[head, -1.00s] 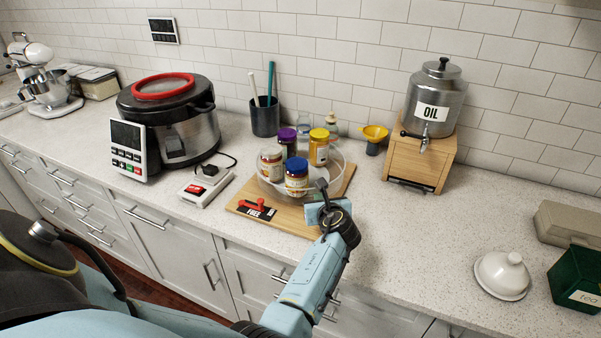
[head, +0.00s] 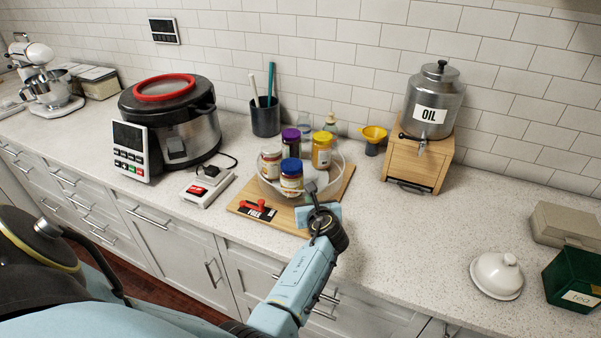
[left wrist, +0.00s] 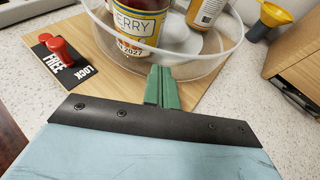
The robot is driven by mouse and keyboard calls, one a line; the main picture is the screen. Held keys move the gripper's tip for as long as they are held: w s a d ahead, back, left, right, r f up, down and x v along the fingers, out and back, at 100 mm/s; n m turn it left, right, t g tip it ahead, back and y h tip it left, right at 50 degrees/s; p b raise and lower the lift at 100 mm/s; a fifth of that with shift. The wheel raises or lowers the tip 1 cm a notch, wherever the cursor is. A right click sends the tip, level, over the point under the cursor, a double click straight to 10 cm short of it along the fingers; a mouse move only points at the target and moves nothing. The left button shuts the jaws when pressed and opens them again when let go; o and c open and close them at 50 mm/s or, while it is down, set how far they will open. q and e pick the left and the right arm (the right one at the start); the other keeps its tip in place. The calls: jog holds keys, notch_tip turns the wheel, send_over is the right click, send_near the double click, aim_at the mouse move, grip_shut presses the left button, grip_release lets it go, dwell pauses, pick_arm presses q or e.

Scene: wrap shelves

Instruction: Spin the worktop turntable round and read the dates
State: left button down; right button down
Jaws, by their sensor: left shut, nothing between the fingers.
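The clear round turntable (left wrist: 205,62) sits on a wooden board (head: 243,209) on the worktop. It carries several jars: a blue-lidded jar (head: 291,178) at the front, a white-lidded jar (head: 270,163), a purple-lidded jar (head: 291,141) and a yellow-lidded jar (head: 321,152). In the left wrist view the near jar (left wrist: 138,25) reads "...ERRY" with "2027" below. A red lever (head: 253,205) lies on a FREE/LOCK plate (left wrist: 62,62), by FREE. My left gripper (head: 311,187) is shut and empty, its green fingertips (left wrist: 162,88) at the turntable's front rim; contact is unclear. My right gripper is not visible.
A switch box (head: 205,187) and a large cooker (head: 172,120) stand left. A utensil pot (head: 265,117) is behind. A yellow funnel (head: 373,134) and an oil dispenser (head: 431,105) on a wooden stand are right. The worktop right of the board is clear up to a white butter dish (head: 496,276).

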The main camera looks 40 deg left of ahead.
pick_arm(q)
jog(key=shift+s+a+r+p, duration=0.1)
jog(key=shift+s+a+p, duration=0.15)
jog(key=shift+s+p, duration=0.05)
jog(key=shift+s+d+p, duration=0.65)
jog(key=shift+s, duration=0.05)
jog(key=shift+s+d+p, duration=0.3)
jog(key=shift+s+d, duration=0.15)
jog(key=shift+s, duration=0.1)
jog(key=v, duration=1.3)
jog(key=shift+p, duration=0.45)
jog(key=shift+s+d, duration=0.1)
jog(key=shift+s, duration=0.05)
